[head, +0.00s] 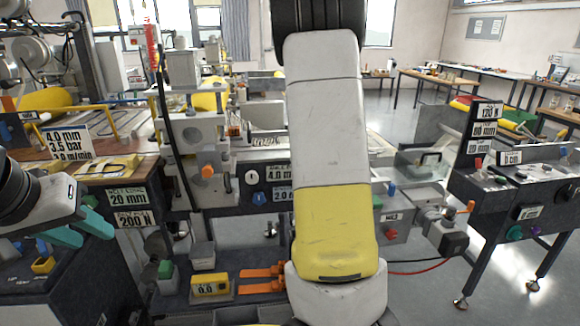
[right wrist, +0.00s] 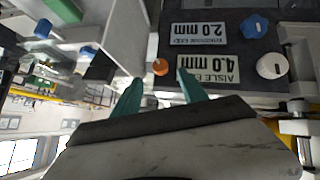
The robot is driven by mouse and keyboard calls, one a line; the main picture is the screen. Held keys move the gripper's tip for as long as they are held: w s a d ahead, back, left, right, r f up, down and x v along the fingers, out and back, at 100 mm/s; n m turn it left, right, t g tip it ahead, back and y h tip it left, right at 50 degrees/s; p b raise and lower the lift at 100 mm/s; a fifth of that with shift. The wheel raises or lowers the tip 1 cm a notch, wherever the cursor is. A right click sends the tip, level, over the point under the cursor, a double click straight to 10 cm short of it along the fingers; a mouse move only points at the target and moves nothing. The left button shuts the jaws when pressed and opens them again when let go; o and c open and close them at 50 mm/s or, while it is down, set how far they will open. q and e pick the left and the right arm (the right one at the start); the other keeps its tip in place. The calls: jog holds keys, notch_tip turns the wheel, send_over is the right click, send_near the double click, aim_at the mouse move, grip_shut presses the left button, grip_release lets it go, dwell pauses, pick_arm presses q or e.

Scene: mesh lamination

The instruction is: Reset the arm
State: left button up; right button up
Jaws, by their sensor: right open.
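My left gripper (head: 84,230) is at the left edge of the head view, its teal fingers apart with nothing visible between them. It is in front of the left bench, near the 200 N label (head: 132,219). My right gripper (right wrist: 160,78) shows in the right wrist view with its two teal fingers spread and empty. It faces a dark panel (right wrist: 237,52) with an orange knob (right wrist: 161,67) in line with the gap between the fingertips. Whether anything touches the fingers is unclear. The right gripper does not show in the head view, where my white and yellow arm link blocks the middle.
In the head view, a machine with a white knob (head: 252,177) and a blue knob (head: 260,199) fills the centre. Orange clamps (head: 262,279) and a yellow block (head: 210,285) sit low in front. A control stand (head: 520,185) is at right; open floor lies around it.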

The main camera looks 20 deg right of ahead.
jog(key=shift+s+a+r, duration=0.1)
dwell(0.4)
jog(key=s+a+r+y, duration=0.2)
jog(key=s+a+r, duration=0.2)
jog(key=s+a, duration=0.3)
jog(key=s+a+r+n+g+y, duration=0.1)
jog(key=s+a+r+y, duration=0.1)
jog(key=s+a+r, duration=0.35)
jog(key=s+a+r+y, duration=0.2)
jog(key=s+a+y, duration=0.1)
jog(key=s+a, duration=0.5)
jog(key=s+a+r+n+g, duration=0.1)
jog(key=s+a, duration=0.3)
jog(key=s, duration=0.5)
jog(key=shift+s+a, duration=0.25)
jog(key=shift+s, duration=0.05)
